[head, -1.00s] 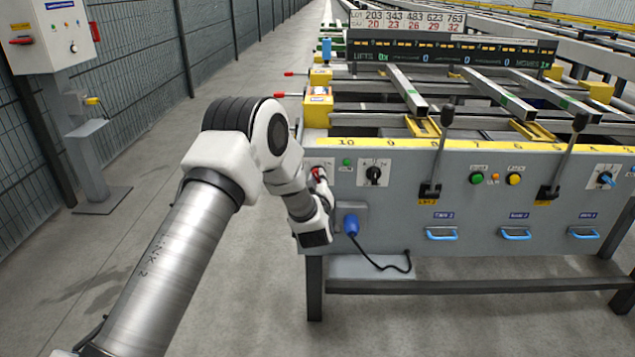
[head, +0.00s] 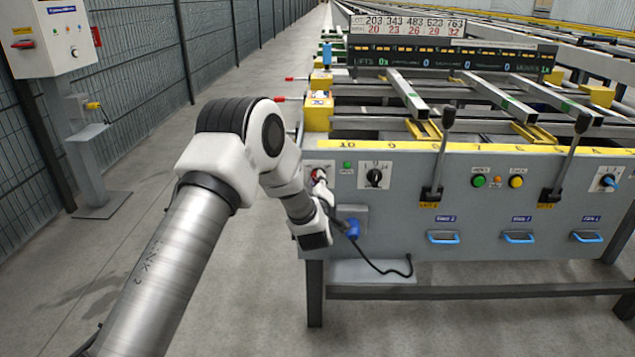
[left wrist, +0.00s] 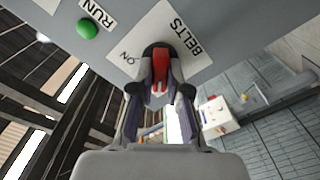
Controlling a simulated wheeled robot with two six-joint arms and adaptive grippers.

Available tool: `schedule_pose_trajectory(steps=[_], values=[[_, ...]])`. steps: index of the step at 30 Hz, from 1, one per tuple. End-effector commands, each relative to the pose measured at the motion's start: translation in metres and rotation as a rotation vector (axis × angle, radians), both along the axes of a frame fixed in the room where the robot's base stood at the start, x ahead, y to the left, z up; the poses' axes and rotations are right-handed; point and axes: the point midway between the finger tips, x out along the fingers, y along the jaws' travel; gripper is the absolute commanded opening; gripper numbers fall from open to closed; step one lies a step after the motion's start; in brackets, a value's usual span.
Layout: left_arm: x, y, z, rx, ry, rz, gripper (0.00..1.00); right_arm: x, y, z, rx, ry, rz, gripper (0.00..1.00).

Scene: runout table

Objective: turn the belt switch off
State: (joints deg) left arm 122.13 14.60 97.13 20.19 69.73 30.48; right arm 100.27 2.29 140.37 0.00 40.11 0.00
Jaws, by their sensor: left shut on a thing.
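The belt switch is a red handle (left wrist: 160,68) on a white plate (left wrist: 135,62) marked BELTS and ON in the left wrist view. Its red tip (head: 317,175) also shows at the left end of the grey panel (head: 400,200) in the head view. My left gripper (left wrist: 160,92) is shut on the handle, one finger on each side. In the head view the left gripper (head: 321,186) is at the panel's left end, partly hidden by its wrist. The OFF mark cannot be seen. My right gripper is in neither view.
A green RUN lamp (left wrist: 87,28) and a black rotary selector (head: 374,178) are near the switch. A blue plug (head: 353,230) with a black cable is close to my left wrist. Two upright levers (head: 438,160) stand further right.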

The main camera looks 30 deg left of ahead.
Motion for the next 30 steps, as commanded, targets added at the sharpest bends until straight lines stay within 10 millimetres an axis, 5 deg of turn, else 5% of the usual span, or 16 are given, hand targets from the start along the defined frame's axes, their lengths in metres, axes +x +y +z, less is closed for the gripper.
schedule_pose_trajectory(steps=[2, 3, 5, 17, 30], values=[[0.000, 0.000, -0.001, -0.002, 0.001, 0.001, 0.00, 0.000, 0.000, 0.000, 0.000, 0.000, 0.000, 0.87], [0.000, 0.000, -0.001, -0.002, 0.001, 0.001, 0.26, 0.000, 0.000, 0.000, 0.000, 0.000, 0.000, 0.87], [0.000, 0.000, -0.001, -0.001, 0.002, 0.001, 0.41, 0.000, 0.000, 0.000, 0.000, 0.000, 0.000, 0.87], [-0.008, -0.006, 0.000, -0.001, 0.002, -0.001, 0.41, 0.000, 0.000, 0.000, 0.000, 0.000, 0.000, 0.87], [-0.093, -0.058, -0.001, 0.001, 0.005, -0.002, 0.41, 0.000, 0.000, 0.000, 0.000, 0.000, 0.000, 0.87]])
